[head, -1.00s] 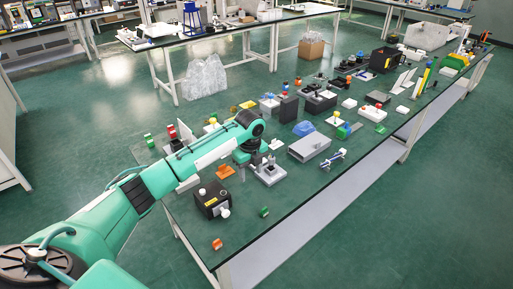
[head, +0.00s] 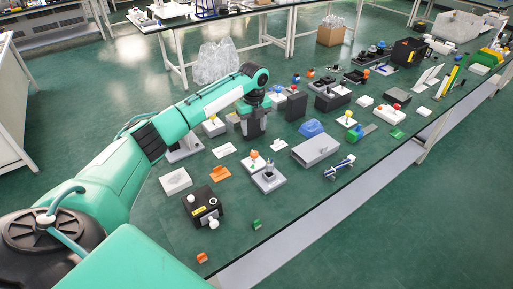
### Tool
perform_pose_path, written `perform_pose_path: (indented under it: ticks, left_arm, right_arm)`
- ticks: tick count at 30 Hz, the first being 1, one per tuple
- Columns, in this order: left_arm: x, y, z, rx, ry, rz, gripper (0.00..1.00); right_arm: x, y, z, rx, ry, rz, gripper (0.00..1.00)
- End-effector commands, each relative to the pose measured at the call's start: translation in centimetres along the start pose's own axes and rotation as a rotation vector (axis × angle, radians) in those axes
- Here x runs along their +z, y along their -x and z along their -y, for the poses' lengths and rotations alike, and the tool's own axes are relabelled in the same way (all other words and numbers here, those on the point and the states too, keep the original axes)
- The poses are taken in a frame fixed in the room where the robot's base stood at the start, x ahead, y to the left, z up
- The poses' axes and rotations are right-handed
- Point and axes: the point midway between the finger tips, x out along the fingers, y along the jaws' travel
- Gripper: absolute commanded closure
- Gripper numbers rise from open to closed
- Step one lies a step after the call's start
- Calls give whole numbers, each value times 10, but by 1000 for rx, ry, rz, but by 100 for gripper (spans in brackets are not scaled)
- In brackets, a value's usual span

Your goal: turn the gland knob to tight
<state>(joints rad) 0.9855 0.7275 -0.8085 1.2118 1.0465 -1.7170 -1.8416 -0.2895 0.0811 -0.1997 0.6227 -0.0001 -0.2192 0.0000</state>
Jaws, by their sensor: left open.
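A black box (head: 203,203) with a yellow label stands near the front left of the table. A white round knob (head: 213,223) sticks out low on its front right side, and another pale knob (head: 190,198) sits on its upper left. I cannot read the label or tell from the markings which is the gland knob, or its setting. My left gripper (head: 252,134) is open, farther back on the table, behind and to the right of the box and well apart from it. Its fingertips are small and dark here. My right gripper is not in view.
A grey base with a small post (head: 268,178) stands right of the box, with a grey metal case (head: 315,149) beyond. An orange piece (head: 219,174) and white plate (head: 175,181) lie behind the box. A green block (head: 257,224) is nearby. The front table strip is mostly clear.

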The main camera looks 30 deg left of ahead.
Motion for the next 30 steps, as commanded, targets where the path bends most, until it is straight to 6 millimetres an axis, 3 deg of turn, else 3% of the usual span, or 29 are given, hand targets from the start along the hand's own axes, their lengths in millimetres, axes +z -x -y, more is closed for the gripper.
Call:
perform_pose_path:
  ticks: [3, 6, 15, 21, 30]
  left_arm:
    - [-1, -24, 0, 3, 1, -2, 48]
    - [-1, -46, 0, 4, -1, -3, 48]
    - [-1, -100, 0, 2, 0, -1, 48]
    - [-1, -116, 0, 0, 0, 0, 48]
    - [0, -118, 0, 0, 0, 0, 48]
  right_arm:
    - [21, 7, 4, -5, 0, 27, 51]
    - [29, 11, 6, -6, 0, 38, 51]
    - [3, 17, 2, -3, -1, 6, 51]
    - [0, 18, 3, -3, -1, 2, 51]
    - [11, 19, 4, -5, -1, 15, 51]
